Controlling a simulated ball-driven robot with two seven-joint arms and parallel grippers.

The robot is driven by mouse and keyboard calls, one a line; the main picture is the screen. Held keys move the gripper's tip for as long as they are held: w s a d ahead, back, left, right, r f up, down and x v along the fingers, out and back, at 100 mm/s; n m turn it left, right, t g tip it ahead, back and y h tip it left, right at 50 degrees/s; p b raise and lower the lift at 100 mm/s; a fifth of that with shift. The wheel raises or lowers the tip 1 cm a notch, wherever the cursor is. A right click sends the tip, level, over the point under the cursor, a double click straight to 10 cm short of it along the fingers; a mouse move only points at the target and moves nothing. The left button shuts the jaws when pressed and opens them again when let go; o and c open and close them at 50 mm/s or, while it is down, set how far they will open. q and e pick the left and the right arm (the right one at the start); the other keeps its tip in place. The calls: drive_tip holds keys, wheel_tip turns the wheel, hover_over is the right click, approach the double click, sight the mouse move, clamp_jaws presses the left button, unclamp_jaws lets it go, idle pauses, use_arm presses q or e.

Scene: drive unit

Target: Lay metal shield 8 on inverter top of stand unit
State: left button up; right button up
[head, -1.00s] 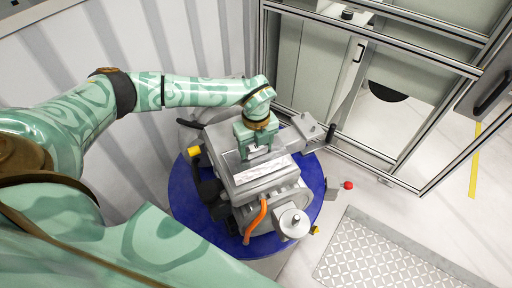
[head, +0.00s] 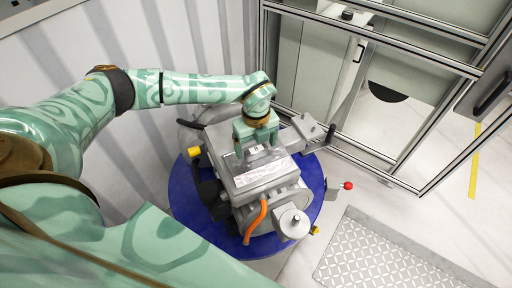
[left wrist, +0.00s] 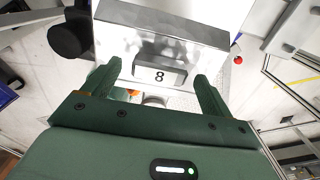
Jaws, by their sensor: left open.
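The metal shield 8 (left wrist: 160,74) is a shiny silver plate with a tab marked "8" in the left wrist view. In the head view the shield (head: 262,172) lies on top of the grey inverter (head: 236,191) of the drive unit, which sits on a round blue stand (head: 185,205). My left gripper (head: 258,148) is over the shield's far side. In the left wrist view its two green fingers (left wrist: 157,82) are apart, on either side of the numbered tab, with no visible contact. My right gripper is not in view.
An orange cable (head: 256,222) and a round metal part (head: 294,223) are at the unit's front. An aluminium-framed enclosure (head: 375,150) stands close on the right. A ribbed wall (head: 120,120) is behind on the left. A tread plate (head: 380,256) lies on the floor at lower right.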

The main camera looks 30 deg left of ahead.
sight(256, 149)
use_arm(q)
wheel_tip(256, 149, up, 10)
idle(0.3)
